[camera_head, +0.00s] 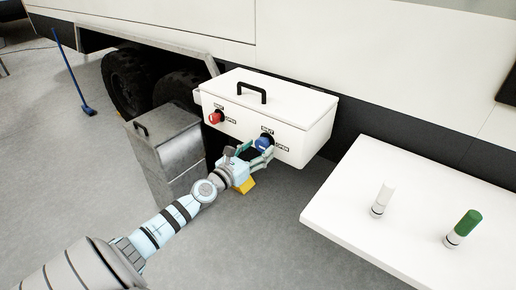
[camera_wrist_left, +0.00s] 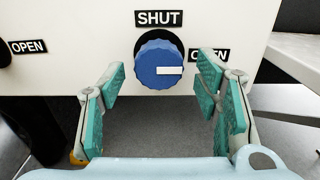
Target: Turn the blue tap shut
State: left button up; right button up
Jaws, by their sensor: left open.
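The blue tap (camera_head: 264,142) is a round ribbed knob on the front of a white box (camera_head: 240,126). In the left wrist view the tap (camera_wrist_left: 158,62) has a white pointer that points right, toward the OPEN label (camera_wrist_left: 208,54). The SHUT label (camera_wrist_left: 159,18) is straight above the knob. My left gripper (camera_head: 256,150) is open in front of the tap. In the left wrist view its teal-padded fingers stand apart to the left and right of the knob, with no clear contact. My right gripper is not in view.
A red tap (camera_head: 215,117) is further left on the same box, whose lid has a black handle (camera_head: 251,92). A grey metal bin (camera_head: 165,145) stands to the left. A white table (camera_head: 420,195) with a white bottle (camera_head: 382,198) and a green-capped one (camera_head: 463,228) is at right.

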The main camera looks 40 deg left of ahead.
pick_arm(q)
jog(key=shift+w, duration=0.3)
jog(key=shift+c, duration=0.3)
jog(key=c, duration=1.1)
